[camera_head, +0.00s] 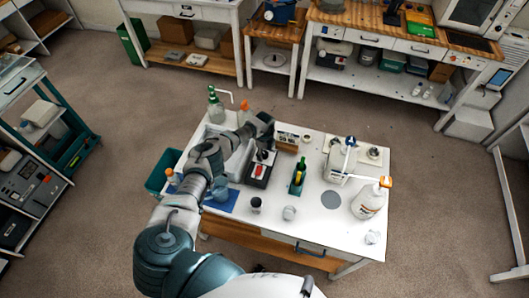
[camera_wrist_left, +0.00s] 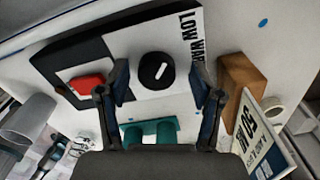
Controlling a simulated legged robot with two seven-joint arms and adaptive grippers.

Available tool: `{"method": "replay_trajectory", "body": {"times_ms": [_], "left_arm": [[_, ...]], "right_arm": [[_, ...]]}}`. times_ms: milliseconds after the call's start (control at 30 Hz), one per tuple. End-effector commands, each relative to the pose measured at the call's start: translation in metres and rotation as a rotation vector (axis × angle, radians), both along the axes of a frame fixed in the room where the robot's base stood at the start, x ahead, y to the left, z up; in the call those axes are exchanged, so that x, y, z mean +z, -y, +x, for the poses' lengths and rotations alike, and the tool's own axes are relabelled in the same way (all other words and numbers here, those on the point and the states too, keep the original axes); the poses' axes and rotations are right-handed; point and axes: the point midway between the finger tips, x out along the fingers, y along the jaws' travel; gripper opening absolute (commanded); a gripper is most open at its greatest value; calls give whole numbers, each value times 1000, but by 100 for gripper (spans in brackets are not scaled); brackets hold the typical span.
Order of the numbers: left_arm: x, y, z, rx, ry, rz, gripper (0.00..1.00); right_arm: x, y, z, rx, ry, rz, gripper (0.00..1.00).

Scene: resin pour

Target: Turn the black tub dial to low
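The black dial (camera_wrist_left: 157,70) is a round knob with a white pointer line, on a white panel (camera_wrist_left: 135,38) printed "LOW" and "WAR…" along its edge. The pointer slants up and right in the left wrist view. A red switch (camera_wrist_left: 87,83) sits on the black part of the same unit. My left gripper (camera_wrist_left: 164,90) is open, with one finger at either side of the dial, and nothing shows between the fingertips but panel and dial. In the head view my left gripper (camera_head: 265,147) is above the black unit (camera_head: 258,172). My right gripper is not in view.
A wooden block (camera_wrist_left: 240,82) and a printed sign (camera_wrist_left: 262,140) stand close beside the panel. On the white table (camera_head: 290,245) are a green bottle (camera_head: 299,172), a white jug (camera_head: 369,200) and small cups.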

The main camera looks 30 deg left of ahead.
Motion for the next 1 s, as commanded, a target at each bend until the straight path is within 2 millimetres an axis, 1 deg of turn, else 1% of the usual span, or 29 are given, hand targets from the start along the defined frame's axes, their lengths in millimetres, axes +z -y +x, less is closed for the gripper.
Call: {"method": "replay_trajectory", "body": {"times_ms": [167, 267, 367, 600, 700, 833, 1000], "left_arm": [[2, 0, -1, 0, -1, 0, 66], [13, -1, 1, -1, 2, 0, 66], [32, -2, 0, -2, 2, 0, 66], [86, -2, 1, -1, 1, 0, 66], [102, -1, 2, 0, 0, 0, 66], [114, -1, 2, 0, -2, -1, 66], [118, -1, 2, 0, -2, -1, 66]], "right_arm": [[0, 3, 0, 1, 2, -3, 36], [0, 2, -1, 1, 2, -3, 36], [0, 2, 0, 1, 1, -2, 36], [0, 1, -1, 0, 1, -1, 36], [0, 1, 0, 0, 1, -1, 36], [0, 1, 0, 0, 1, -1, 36], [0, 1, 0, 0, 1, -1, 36]]}}
